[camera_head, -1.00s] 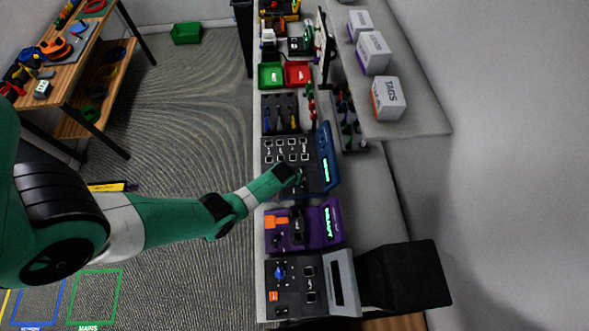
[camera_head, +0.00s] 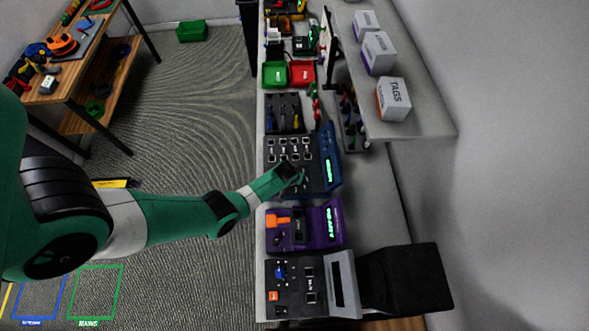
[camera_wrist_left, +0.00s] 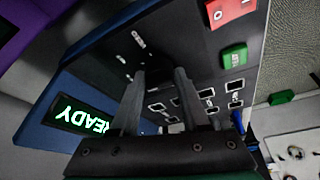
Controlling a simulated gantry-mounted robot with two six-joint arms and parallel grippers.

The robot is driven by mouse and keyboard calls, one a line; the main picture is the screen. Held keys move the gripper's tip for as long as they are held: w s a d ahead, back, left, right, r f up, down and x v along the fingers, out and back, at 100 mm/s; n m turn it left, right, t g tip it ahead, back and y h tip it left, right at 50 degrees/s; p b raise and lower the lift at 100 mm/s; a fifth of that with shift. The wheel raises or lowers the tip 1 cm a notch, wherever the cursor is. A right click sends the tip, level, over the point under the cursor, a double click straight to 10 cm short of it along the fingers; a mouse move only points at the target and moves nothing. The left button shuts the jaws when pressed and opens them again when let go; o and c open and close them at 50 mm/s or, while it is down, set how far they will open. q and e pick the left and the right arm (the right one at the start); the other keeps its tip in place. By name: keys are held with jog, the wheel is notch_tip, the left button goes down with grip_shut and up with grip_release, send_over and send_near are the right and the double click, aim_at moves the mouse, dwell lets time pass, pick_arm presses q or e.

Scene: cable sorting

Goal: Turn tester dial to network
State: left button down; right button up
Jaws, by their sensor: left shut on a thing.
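The tester is a dark panel with a blue housing (camera_head: 328,155) and a lit green display, on the bench in the head view. In the left wrist view the display (camera_wrist_left: 85,117) reads READY, upside down. My left gripper (camera_head: 299,179) is down at the panel's near part. In the left wrist view its two dark fingers (camera_wrist_left: 158,78) reach to the panel face, shut on the dial, which they mostly hide. Small white markings (camera_wrist_left: 138,39) show on the panel beside the fingertips. The dial's setting cannot be read. My right gripper is not in view.
A red switch (camera_wrist_left: 231,10) and a green button (camera_wrist_left: 233,57) sit on the panel near the fingers, with several square ports (camera_wrist_left: 190,103). A purple device (camera_head: 331,224) and a grey device (camera_head: 342,283) stand nearer on the bench. A shelf (camera_head: 420,121) with boxes overhangs at right.

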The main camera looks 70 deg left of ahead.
pick_arm(q)
jog(key=shift+m, duration=0.3)
jog(key=shift+s+m+t+h, duration=0.1)
jog(key=shift+m+t+h, duration=0.2)
jog(key=shift+m, duration=0.6)
jog(key=shift+a+m+t+h, duration=0.1)
jog(key=shift+m+t+h, duration=0.2)
jog(key=shift+m, duration=0.5)
jog(key=m, duration=0.2)
jog(key=m+h+b, duration=0.1)
jog(key=m, duration=0.1)
jog(key=shift+a+m+h, duration=0.1)
jog(key=shift+m+h, duration=0.2)
jog(key=shift+c, duration=2.1)
grip_release()
